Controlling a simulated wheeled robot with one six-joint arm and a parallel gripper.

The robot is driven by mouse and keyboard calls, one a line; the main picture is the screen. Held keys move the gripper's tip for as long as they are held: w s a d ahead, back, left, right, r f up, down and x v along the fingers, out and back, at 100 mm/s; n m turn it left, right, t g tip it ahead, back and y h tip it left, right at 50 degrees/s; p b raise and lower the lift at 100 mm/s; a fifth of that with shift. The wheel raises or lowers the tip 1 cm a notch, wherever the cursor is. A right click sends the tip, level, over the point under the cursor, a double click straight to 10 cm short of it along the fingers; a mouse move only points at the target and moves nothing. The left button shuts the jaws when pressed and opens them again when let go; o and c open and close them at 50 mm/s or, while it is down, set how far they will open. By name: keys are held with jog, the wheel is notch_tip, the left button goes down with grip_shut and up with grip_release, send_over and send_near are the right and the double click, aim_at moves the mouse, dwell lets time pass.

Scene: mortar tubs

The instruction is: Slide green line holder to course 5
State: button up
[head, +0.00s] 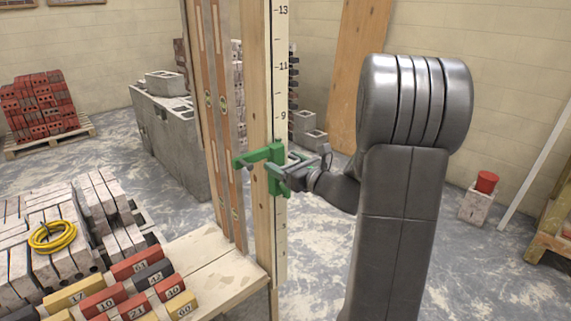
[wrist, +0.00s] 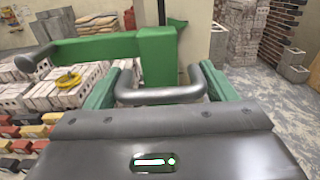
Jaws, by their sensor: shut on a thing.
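The green line holder (head: 262,156) sits on the wooden post (head: 261,80), which carries a numbered scale. In the head view 13, 11 and 9 show above the holder and 3 below it; the holder and my gripper hide the marks between. My gripper (head: 296,174) comes from the right and is shut on the holder. In the wrist view the holder's green block (wrist: 157,55) stands ahead, its arm reaching left. A grey U-shaped handle (wrist: 161,97) lies between the green fingers of my gripper (wrist: 163,88).
Wooden planks with levels (head: 220,100) stand just left of the post. A bench (head: 215,263) lies below, with numbered blocks (head: 130,290) and grey bricks with a yellow coil (head: 53,237) at left.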

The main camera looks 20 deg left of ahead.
notch_tip(320, 180, down, 20)
jog(key=b, duration=1.6)
jog(key=shift+w+b, duration=0.1)
jog(key=shift+b, duration=0.2)
jog(key=o, duration=1.1)
jog(key=shift+d, duration=0.1)
jog(key=v, duration=1.3)
jog(key=shift+d, duration=0.35)
